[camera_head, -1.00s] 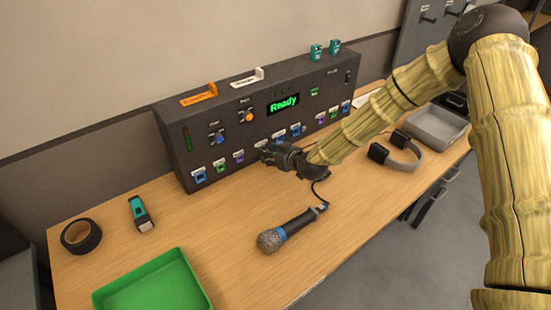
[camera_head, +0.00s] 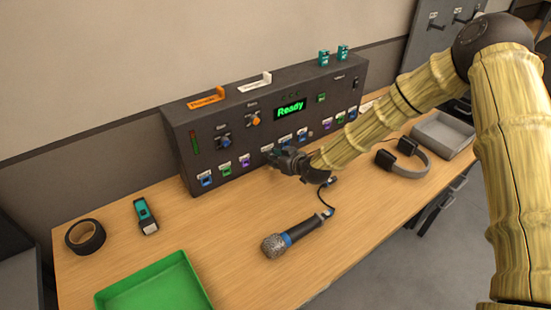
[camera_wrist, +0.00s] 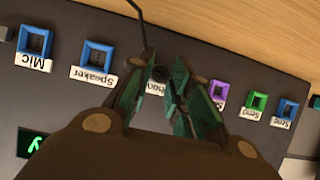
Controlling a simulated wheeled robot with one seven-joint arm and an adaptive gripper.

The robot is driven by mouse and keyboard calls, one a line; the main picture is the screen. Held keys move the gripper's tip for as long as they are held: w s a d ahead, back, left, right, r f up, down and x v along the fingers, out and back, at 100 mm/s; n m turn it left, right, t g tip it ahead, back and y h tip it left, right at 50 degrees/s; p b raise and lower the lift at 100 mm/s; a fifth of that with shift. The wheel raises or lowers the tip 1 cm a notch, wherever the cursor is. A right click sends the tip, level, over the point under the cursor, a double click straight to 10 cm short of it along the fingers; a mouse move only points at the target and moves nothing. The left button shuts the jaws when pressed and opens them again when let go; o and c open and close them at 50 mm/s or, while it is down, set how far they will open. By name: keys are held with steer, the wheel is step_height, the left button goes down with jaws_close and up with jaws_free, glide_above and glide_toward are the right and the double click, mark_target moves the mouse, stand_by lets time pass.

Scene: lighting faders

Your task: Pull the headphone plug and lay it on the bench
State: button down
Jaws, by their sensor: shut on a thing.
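The headphone plug (camera_wrist: 160,73) is a small black round piece between the fingertips of my gripper (camera_wrist: 168,92) in the wrist view. A thin dark cable runs up from there. My gripper is shut on it, in front of a partly covered white label reading "hon". In the head view my gripper (camera_head: 272,158) is at the lower front of the dark control panel (camera_head: 215,125), hiding the plug and its socket. I cannot tell how far the plug sits in the socket. The wooden bench (camera_head: 235,215) spreads out below and in front.
A microphone (camera_head: 295,235) lies on the bench below my gripper, a dark cable near its end. Headphones (camera_head: 408,160) and a grey tray (camera_head: 440,148) are at right. A green tray (camera_head: 155,285), tape roll (camera_head: 85,236) and teal-black device (camera_head: 145,215) are at left. Bench between is clear.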

steer(key=shift+s+d, duration=0.2)
steer(key=shift+s+d, duration=0.55)
steer(key=shift+s, duration=0.3)
steer(key=shift+s+d, duration=0.55)
steer(key=shift+s, duration=0.25)
steer(key=shift+r, duration=0.15)
